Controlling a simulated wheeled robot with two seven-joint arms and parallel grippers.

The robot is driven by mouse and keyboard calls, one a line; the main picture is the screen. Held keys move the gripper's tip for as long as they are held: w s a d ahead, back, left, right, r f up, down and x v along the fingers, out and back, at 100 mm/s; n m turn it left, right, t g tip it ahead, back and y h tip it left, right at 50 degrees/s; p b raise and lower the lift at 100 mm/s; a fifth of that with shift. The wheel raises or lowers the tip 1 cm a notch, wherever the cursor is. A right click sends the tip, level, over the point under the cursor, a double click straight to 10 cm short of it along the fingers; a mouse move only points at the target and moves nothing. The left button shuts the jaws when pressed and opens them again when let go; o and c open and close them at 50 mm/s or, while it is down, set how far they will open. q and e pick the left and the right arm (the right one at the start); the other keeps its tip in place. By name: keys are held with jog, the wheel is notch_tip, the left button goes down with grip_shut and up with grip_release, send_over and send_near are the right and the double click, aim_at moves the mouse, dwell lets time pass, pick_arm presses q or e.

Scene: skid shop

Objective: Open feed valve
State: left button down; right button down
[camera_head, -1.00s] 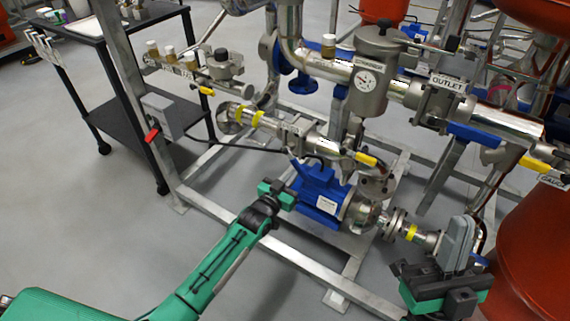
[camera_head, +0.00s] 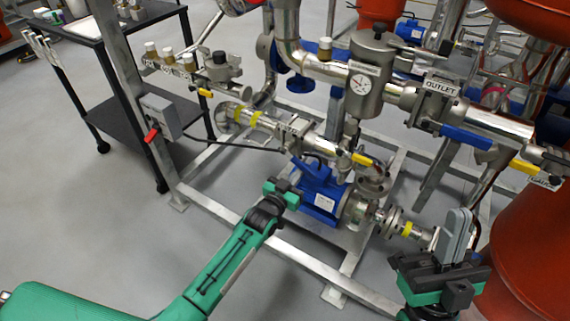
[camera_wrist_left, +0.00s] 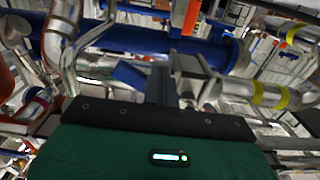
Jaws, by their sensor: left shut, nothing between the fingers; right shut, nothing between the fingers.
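No label reading "feed" is legible, so I cannot tell which valve is the feed valve. The steel inlet pipe (camera_head: 268,122) bears a partly legible label and a yellow-handled valve (camera_head: 364,160). A blue valve handle (camera_head: 466,136) is by the OUTLET label. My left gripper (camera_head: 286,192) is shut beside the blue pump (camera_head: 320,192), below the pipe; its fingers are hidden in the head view. In the left wrist view, its dark shut fingers (camera_wrist_left: 160,82) point at pipes. My right gripper (camera_head: 457,222) is shut and empty, grey fingers up, at lower right.
Steel frame rails (camera_head: 310,262) run low across the skid. A grey box with a red switch (camera_head: 160,116) is on the left post. A black cart (camera_head: 125,120) stands behind it. A red tank (camera_head: 525,255) is close beside my right gripper. Floor at left is clear.

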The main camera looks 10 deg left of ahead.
pick_arm(q)
jog(key=shift+s+d+r+p, duration=0.1)
jog(key=shift+d+r+p, duration=0.15)
jog(key=shift+r+p, duration=0.15)
jog(key=shift+s+d+r+p, duration=0.1)
jog(key=shift+d+r+p, duration=0.15)
jog(key=shift+r, duration=0.25)
jog(key=shift+d+r, duration=0.15)
jog(key=shift+d, duration=0.05)
jog(key=shift+r+p, duration=0.1)
jog(key=shift+p, duration=0.2)
jog(key=shift+s+d+r+p, duration=0.1)
jog(key=shift+r+p, duration=0.35)
jog(key=shift+p, duration=0.05)
jog(key=shift+f, duration=0.15)
jog(key=shift+s+a+f, duration=0.25)
jog(key=shift+s+f, duration=0.45)
jog(key=shift+s, duration=0.25)
jog(key=p, duration=0.5)
send_near(305, 168)
jog(key=shift+s+f, duration=0.65)
jog(key=shift+s, duration=0.1)
jog(key=shift+s+a+b, duration=0.1)
jog(key=shift+a+b, duration=0.2)
